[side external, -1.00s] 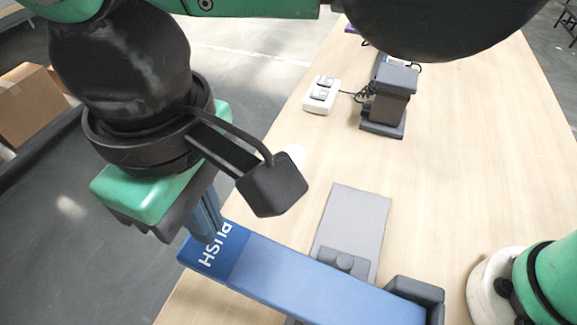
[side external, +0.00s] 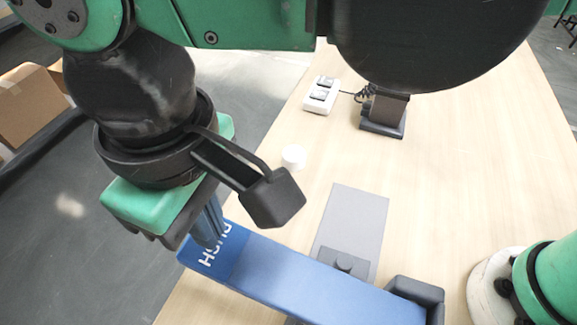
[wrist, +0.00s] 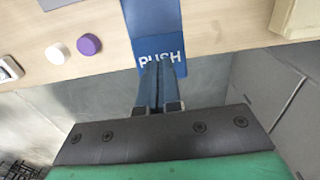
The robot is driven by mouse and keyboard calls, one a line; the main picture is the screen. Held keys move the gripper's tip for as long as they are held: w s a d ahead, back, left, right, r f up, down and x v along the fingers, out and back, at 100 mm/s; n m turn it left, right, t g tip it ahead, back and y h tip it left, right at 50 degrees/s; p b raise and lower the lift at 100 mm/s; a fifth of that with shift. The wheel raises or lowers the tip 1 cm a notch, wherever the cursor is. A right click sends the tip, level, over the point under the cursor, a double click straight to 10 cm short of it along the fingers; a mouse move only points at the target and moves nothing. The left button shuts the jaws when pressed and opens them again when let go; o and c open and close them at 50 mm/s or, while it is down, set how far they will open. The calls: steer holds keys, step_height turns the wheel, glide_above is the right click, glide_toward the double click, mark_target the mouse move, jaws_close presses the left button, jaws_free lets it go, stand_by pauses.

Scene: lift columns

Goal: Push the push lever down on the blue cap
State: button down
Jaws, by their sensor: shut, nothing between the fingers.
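The push lever (side external: 303,281) is a long blue bar on a grey base plate (side external: 352,218). Its darker blue cap (side external: 240,257) at the left end carries white "PUSH" lettering, partly hidden by my fingers. The cap also shows at the top middle of the wrist view (wrist: 177,66). My gripper (side external: 208,244) is shut and empty, pointing down at the cap. In the wrist view my gripper's fingertips (wrist: 157,63) overlap the cap's edge at the lettering. I cannot tell whether they touch it. The lever looks close to level.
A white cylinder (side external: 293,156) stands on the table behind the lever, and a purple one (wrist: 89,44) shows in the wrist view. A white switch box (side external: 321,95) and a dark stand (side external: 384,117) are farther back. The table edge lies close to the cap.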

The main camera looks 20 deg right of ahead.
mark_target(220, 252)
steer(key=shift+f, duration=2.8)
stand_by(0.4)
steer(key=shift+r, duration=4.05)
steer(key=w+d+m+t+y, duration=0.1)
steer(key=w+d+m, duration=0.1)
steer(key=w+d, duration=0.35)
steer(key=w+d+m+t+y, duration=0.1)
steer(key=w+d+m, duration=0.15)
steer(key=d, duration=0.65)
steer(key=d+f+m+t+h, duration=0.1)
steer(key=d+f+m+t, duration=0.1)
steer(key=d, duration=0.7)
steer(key=d+f+m+t+h, duration=0.1)
steer(key=d+f+m+t, duration=0.1)
steer(key=d, duration=0.7)
steer(key=shift+s+f+t, duration=0.4)
steer(key=shift+f+t, duration=0.2)
steer(key=shift+f, duration=0.2)
